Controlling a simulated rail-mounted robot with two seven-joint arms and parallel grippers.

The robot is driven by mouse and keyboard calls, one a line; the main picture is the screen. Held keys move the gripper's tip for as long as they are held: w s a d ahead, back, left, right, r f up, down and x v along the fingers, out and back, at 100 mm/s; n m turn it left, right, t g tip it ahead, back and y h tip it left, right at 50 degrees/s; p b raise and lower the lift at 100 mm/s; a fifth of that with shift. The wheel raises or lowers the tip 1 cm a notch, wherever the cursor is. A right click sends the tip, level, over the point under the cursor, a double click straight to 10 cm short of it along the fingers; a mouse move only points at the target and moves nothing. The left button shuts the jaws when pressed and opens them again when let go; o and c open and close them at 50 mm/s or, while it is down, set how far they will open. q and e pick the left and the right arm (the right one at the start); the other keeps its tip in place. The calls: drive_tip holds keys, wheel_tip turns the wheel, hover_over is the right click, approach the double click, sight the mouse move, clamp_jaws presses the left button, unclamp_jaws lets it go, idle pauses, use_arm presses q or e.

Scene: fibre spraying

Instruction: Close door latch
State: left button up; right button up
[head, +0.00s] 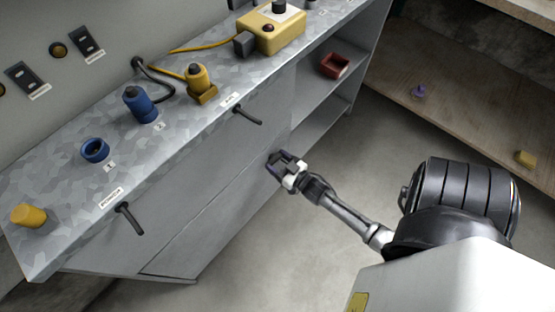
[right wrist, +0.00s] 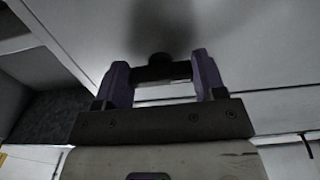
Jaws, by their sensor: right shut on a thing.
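The grey cabinet front (head: 215,195) runs below the worktop. Two black levers stick out near its top edge: one at the left (head: 130,218) and one at the right (head: 248,115). My right gripper (head: 283,163) is at the right part of the cabinet front, lower than the right lever and apart from it. In the right wrist view its purple fingers (right wrist: 160,80) are shut on a dark handle (right wrist: 162,72) in front of a light grey panel (right wrist: 235,40). A dark round end shows just beyond the handle. Whether this handle is the door latch I cannot tell. My left gripper is not in view.
The worktop (head: 60,185) carries a yellow cylinder (head: 28,216), a blue ring (head: 95,150), blue (head: 140,104) and yellow (head: 197,78) connectors and a yellow control box (head: 270,28). A red bin (head: 334,65) sits on the open shelf. The floor beside the cabinet is clear.

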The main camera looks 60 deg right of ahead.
drive_tip(key=o, duration=0.9)
drive_tip(key=shift+s, duration=0.1)
drive_tip(key=shift+p+v, duration=2.4)
drive_tip(key=shift+v, duration=4.45)
